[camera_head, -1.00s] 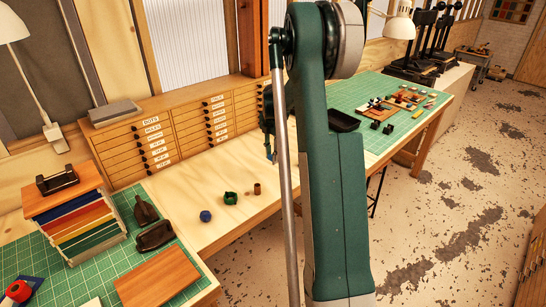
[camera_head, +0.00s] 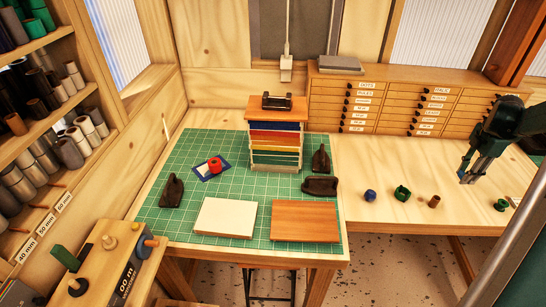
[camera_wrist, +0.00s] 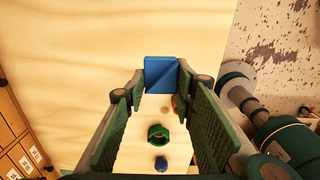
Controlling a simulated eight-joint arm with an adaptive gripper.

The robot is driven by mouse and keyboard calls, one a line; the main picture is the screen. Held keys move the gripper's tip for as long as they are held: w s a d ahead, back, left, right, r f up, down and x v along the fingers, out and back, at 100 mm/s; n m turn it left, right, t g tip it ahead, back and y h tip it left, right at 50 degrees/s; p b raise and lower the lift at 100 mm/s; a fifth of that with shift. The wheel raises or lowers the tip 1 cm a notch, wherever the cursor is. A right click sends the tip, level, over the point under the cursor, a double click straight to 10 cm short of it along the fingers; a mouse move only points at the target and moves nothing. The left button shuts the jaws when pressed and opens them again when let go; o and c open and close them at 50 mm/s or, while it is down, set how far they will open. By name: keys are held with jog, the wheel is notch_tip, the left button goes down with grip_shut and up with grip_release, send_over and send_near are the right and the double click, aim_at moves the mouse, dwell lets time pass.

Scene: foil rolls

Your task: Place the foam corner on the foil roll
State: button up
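My gripper (camera_head: 472,172) hangs above the right part of the wooden bench. In the wrist view, my gripper (camera_wrist: 161,80) has a blue block with a diagonal seam, apparently the foam corner (camera_wrist: 161,75), between its fingertips, which appear to touch both sides. Small rolls stand on the bench below: a blue one (camera_head: 370,195), a green one (camera_head: 402,192) and a brown one (camera_head: 434,201). The blue (camera_wrist: 161,163) and green (camera_wrist: 158,132) ones show in the wrist view. A red roll (camera_head: 215,165) sits on the green mat. I cannot tell which is the foil roll.
The green mat (camera_head: 200,145) holds a drawer stack (camera_head: 275,140), dark iron tools (camera_head: 320,186), a white board (camera_head: 224,218) and a brown board (camera_head: 305,221). A labelled drawer cabinet (camera_head: 400,100) stands behind the bench. Shelves of rolls (camera_head: 70,150) line the left.

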jog(key=w+a+r+m, duration=0.1)
jog(key=w+a+r, duration=0.15)
jog(key=a, duration=0.85)
jog(key=w+a+r+m, duration=0.15)
jog(key=a+r, duration=0.25)
jog(key=a, duration=0.7)
jog(key=w+a+r+m, duration=0.1)
jog(key=w+a+r, duration=0.2)
jog(key=a, duration=0.9)
jog(key=s+a+r+m+b, duration=0.15)
jog(key=a+r, duration=0.25)
jog(key=a, duration=0.8)
jog(key=s+a+r, duration=0.3)
jog(key=a, duration=0.9)
jog(key=s+a+r+m, duration=0.1)
jog(key=s+a+r, duration=0.25)
jog(key=a, duration=0.85)
jog(key=n+p, duration=0.3)
jog(key=n, duration=1.6)
send_over(213, 163)
notch_tip(213, 163, down, 13)
jog(key=shift+f, duration=0.15)
jog(key=shift+f, duration=3.05)
